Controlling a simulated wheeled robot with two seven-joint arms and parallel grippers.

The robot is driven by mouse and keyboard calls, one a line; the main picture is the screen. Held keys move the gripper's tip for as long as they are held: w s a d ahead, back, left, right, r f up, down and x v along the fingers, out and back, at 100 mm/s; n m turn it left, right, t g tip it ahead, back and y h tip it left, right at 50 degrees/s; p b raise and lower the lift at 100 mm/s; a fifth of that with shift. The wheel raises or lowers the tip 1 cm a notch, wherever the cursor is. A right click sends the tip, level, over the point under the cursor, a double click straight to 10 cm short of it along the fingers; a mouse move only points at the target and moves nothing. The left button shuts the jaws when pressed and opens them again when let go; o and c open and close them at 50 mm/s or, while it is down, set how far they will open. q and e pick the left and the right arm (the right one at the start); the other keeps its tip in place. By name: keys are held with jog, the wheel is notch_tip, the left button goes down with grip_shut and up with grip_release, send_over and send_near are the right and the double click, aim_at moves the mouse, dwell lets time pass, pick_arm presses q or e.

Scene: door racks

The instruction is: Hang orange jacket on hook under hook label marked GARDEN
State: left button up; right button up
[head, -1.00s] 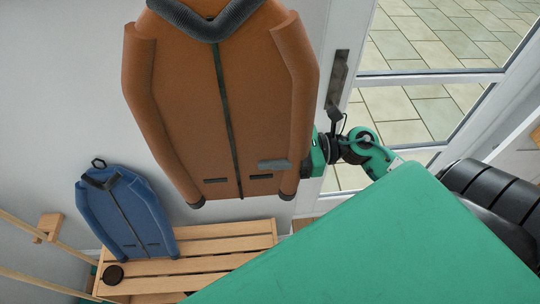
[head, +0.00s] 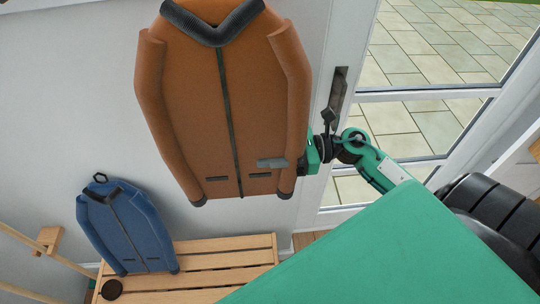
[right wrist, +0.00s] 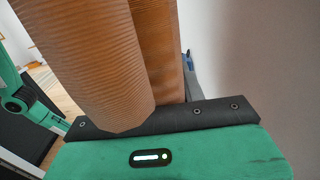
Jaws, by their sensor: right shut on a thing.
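The orange jacket (head: 190,110) with a dark collar and a dark zip hangs upright in the upper middle of the head view, in front of the wall. My right gripper (head: 275,163) is shut on its lower right part, near the sleeve. In the right wrist view the jacket (right wrist: 95,60) rises from the dark jaw edge (right wrist: 165,118) and fills the middle. The jacket's top edge is close to the upper border of the head view. No hook and no GARDEN label is in view. My left gripper is not in view.
A blue jacket (head: 125,230) leans against the wall on a slatted wooden bench (head: 225,262), with a dark round object (head: 112,289) near it. Wooden poles (head: 25,238) stand at the left. A glazed door with a dark handle (head: 337,98) is at the right.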

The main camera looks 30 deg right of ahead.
jog(key=w+d+f+b, duration=0.2)
jog(key=w, duration=0.3)
jog(key=shift+w+d, duration=0.3)
jog(key=shift+d, duration=0.05)
dwell(0.6)
jog(key=shift+b, duration=0.3)
dwell(0.4)
jog(key=o, duration=1.4)
jog(key=shift+c, duration=0.2)
jog(key=shift+d+f, duration=0.1)
